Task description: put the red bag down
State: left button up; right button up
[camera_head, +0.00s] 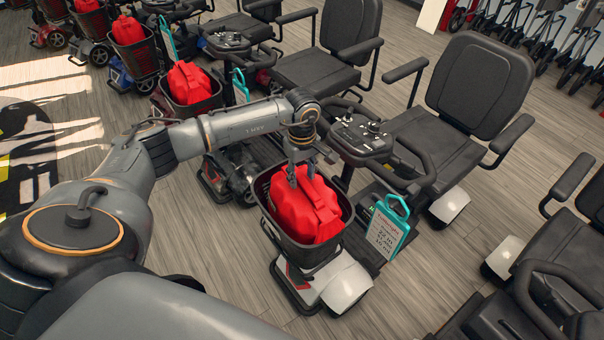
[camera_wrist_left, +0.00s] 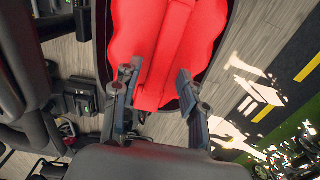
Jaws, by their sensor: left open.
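A red bag (camera_head: 307,208) sits in the black front basket (camera_head: 331,232) of the nearest scooter. My left gripper (camera_head: 301,181) is above this bag, at its upper left part, with its fingers apart. In the left wrist view the red bag (camera_wrist_left: 163,45) fills the top middle, and the open left gripper (camera_wrist_left: 152,82) has one finger on each side of the bag's lower end. I cannot tell whether the fingers touch the bag. My right gripper is not in view.
Other red bags (camera_head: 188,82) sit in baskets of scooters farther back. A teal-framed sign (camera_head: 388,228) hangs beside the nearest scooter, and its seat (camera_head: 437,140) stands behind. Another scooter (camera_head: 550,290) is at the lower right. Bare wood floor (camera_head: 440,270) lies between them.

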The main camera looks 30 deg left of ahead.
pick_arm(q)
notch_tip(320, 180, up, 12)
jog(key=b, duration=0.3)
jog(key=shift+r, duration=0.1)
dwell(0.4)
